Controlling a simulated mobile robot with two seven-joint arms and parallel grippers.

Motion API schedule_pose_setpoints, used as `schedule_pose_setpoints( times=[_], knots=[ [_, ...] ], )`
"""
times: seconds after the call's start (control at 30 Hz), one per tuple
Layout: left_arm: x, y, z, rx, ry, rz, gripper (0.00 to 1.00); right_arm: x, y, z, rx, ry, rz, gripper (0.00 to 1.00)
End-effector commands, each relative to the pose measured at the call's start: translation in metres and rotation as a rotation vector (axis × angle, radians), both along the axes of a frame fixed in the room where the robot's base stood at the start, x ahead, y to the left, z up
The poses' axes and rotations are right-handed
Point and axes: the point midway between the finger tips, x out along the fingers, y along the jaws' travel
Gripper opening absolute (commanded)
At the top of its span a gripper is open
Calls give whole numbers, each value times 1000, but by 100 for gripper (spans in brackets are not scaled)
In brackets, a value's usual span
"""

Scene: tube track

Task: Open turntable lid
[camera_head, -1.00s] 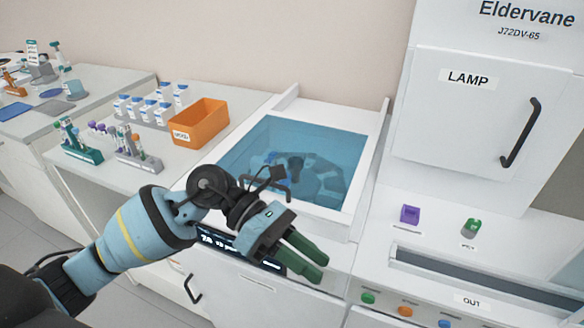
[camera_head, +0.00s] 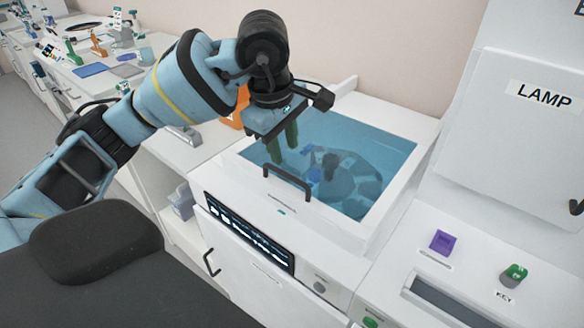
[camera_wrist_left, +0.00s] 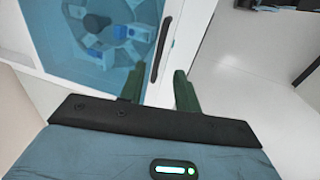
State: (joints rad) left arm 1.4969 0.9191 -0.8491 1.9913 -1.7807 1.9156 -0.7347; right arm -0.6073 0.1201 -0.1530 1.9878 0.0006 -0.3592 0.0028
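The turntable lid (camera_head: 391,149) is a white-framed, see-through blue panel lying shut on the white machine. A black bar handle (camera_head: 287,183) stands at its front edge. Through the pane a round turntable (camera_head: 352,180) with several blue parts shows dimly. My left gripper (camera_head: 283,152) points down just behind and above the handle in the head view, its green fingers apart and empty. In the left wrist view, the handle (camera_wrist_left: 163,48) lies ahead of the gap between the fingers (camera_wrist_left: 158,82), with no clear contact. My right gripper is in neither view.
A display panel (camera_head: 248,233) is on the machine's front below the lid. A LAMP cabinet (camera_head: 520,130) stands at right, with a purple block (camera_head: 444,241) and green key knob (camera_head: 514,275) before it. An orange bin (camera_head: 233,121) is partly hidden behind my left arm.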

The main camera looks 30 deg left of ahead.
Motion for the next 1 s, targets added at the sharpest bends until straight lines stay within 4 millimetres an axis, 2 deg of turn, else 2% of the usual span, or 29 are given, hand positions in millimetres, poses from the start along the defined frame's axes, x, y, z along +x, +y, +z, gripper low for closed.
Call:
schedule_pose_setpoints(
  times=[0.3,0.5,0.87,0.9,1.0],
  knots=[
    [8,-1,-45,-1,5,0,33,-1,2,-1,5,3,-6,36],
    [12,-2,-66,-2,3,0,33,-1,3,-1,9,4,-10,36],
    [14,-2,-72,-2,1,0,33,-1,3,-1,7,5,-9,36],
    [14,-2,-72,-2,1,0,31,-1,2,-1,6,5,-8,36],
    [14,-2,-72,-2,1,0,18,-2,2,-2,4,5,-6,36]
  ],
)
